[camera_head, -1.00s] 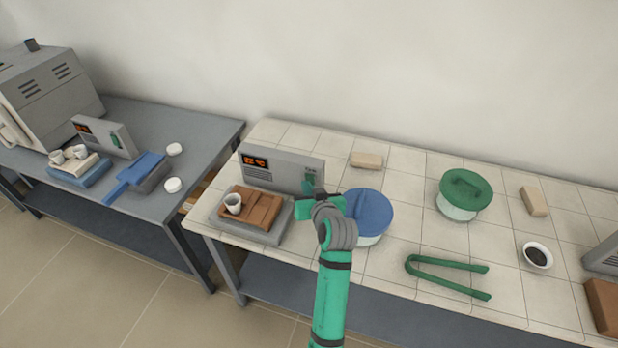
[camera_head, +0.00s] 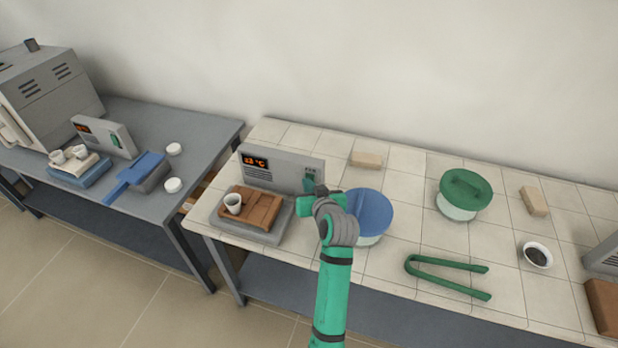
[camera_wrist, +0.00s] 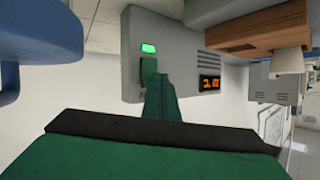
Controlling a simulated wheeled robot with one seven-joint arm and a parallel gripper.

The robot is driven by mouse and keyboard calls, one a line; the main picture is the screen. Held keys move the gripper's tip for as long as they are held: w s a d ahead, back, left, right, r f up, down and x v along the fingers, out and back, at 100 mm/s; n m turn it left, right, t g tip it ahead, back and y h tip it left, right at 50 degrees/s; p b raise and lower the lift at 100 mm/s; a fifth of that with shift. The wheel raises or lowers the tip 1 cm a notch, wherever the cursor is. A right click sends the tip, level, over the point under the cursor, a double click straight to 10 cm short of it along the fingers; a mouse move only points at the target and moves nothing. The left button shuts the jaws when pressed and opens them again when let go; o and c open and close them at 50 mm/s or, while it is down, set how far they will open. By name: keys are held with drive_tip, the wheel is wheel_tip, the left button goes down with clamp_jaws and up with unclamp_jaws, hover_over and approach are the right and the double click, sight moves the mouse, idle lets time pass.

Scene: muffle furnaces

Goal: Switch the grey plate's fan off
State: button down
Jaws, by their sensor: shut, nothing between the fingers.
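The grey plate (camera_head: 223,230) sits at the left end of the tiled table, with a grey control panel (camera_head: 285,172) standing behind it. The panel has an orange display (camera_head: 254,161) at its left. In the wrist view, which shows the panel upside down, a green light (camera_wrist: 148,48) is lit beside a green switch (camera_wrist: 148,72). My gripper (camera_head: 310,187) is shut and empty in front of the panel's right end. In the wrist view its fingers (camera_wrist: 160,92) are right beside the switch; I cannot tell whether they touch it.
A brown slab (camera_head: 262,212) with a white cup (camera_head: 233,203) lies on the plate. A blue-lidded pot (camera_head: 370,210) stands close to the right of my gripper. Green tongs (camera_head: 445,280) and a green-lidded pot (camera_head: 466,190) are further right. Another panel (camera_head: 105,137) stands on the left table.

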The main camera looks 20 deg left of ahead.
drive_tip(key=shift+s, duration=0.1)
idle(0.5)
drive_tip(key=shift+s+f, duration=0.1)
drive_tip(key=shift+s, duration=0.5)
drive_tip(key=s, duration=0.5)
drive_tip(key=shift+a+f, duration=0.1)
drive_tip(key=shift+f, duration=0.2)
idle(0.4)
